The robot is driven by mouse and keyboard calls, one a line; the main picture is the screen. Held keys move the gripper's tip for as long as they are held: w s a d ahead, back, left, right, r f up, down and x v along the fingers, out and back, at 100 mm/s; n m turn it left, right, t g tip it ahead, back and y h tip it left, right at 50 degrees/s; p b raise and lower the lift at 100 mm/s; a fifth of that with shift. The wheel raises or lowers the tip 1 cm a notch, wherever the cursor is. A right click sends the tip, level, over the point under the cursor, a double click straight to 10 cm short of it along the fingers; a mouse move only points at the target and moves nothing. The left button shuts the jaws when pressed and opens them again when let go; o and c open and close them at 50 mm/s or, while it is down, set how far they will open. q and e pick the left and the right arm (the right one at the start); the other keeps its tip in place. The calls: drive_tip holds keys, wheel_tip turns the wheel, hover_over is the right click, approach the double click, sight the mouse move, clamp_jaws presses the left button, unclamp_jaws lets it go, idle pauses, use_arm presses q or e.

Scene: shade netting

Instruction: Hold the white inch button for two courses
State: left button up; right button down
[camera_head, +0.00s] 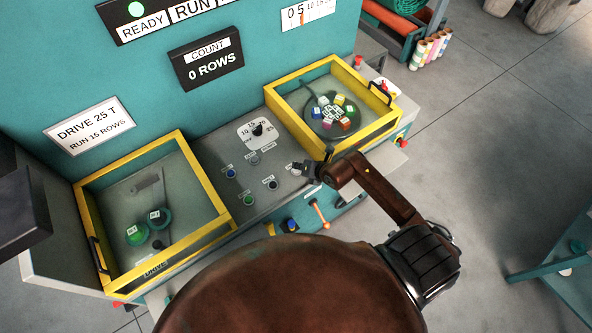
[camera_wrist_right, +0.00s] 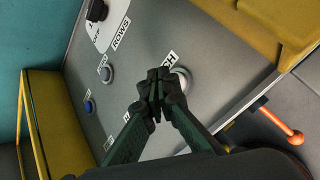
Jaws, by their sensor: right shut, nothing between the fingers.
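The white inch button (camera_wrist_right: 184,76) shows in the right wrist view as a pale round cap in a grey ring, just beside the fingertips and partly covered by them. A label ending in "CH" lies beside it. My right gripper (camera_wrist_right: 157,82) is shut and empty, its tips at the near edge of the button; I cannot tell whether they touch it. In the head view my right gripper (camera_head: 305,169) is over the right end of the button panel and hides the button. My left gripper is not in view.
A yellow-framed bin (camera_head: 389,124) with small coloured cubes stands right of the panel, another yellow frame (camera_head: 200,172) left. Blue (camera_head: 231,174) and green (camera_head: 248,201) buttons sit nearby. An orange lever (camera_head: 320,214) projects in front. The counter (camera_head: 207,61) reads 0 ROWS; the READY lamp is green.

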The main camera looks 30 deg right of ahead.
sight(298, 171)
drive_tip(key=shift+f, duration=0.35)
drive_tip(key=shift+f+b, duration=0.4)
drive_tip(key=shift+f, duration=0.15)
idle(1.5)
drive_tip(key=shift+r, duration=0.1)
idle(3.2)
drive_tip(key=shift+r+p, duration=0.9)
drive_tip(key=shift+r, duration=0.1)
wheel_tip(298, 171, up, 5)
drive_tip(key=p, duration=0.4)
idle(0.6)
